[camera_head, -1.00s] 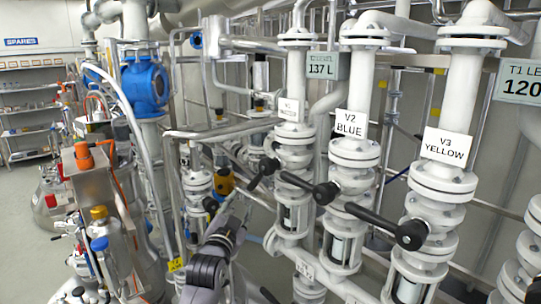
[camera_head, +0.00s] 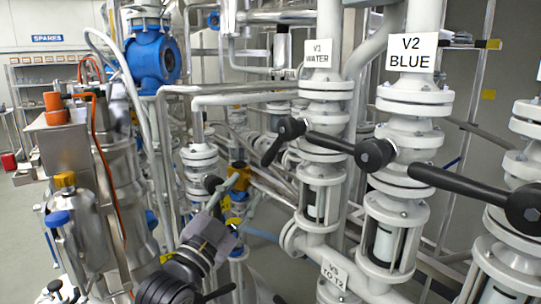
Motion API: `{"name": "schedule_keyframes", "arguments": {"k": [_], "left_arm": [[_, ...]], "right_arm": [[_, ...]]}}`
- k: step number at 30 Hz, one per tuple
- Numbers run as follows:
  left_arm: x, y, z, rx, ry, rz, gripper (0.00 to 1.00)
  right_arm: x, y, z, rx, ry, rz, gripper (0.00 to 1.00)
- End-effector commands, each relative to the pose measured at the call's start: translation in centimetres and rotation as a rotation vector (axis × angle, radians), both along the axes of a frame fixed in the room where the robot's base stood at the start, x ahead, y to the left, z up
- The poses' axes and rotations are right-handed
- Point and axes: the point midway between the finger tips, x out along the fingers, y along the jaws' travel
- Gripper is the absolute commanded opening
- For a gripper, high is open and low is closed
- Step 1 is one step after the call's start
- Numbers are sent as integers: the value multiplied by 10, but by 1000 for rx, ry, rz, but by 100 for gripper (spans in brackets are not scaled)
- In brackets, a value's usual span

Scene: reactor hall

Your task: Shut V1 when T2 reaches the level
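Valve V1 (camera_head: 326,100), below the sign "V1 WATER" (camera_head: 317,54), stands on a white pipe right of centre. Its black lever (camera_head: 273,148) slants down and left from the hub, unlike the V2 lever (camera_head: 335,143), which runs leftward from its hub. My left gripper (camera_head: 222,208) is low and left of V1, apart from its lever. It is seen from behind, and I cannot tell whether its fingers are open. My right gripper is not in view. The T2 level display is not in view now.
Valve V2 (camera_head: 411,130) stands right of V1, and another black lever (camera_head: 465,190) reaches in from the right edge. Steel vessels and hoses (camera_head: 85,215) crowd the left. A blue pump (camera_head: 152,65) and spares shelves (camera_head: 38,88) are behind.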

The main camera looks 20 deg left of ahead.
Motion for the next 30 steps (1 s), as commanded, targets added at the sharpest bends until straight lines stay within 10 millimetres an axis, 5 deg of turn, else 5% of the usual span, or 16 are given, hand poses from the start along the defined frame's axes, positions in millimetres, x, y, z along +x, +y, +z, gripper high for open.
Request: {"name": "schedule_keyframes", "arguments": {"k": [15,21,30], "left_arm": [[103,-17,39,-1,1,0,39],[124,-21,44,-1,1,0,39],[130,-21,45,0,1,1,39]], "right_arm": [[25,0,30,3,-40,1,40],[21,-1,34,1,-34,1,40],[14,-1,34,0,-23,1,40]]}}
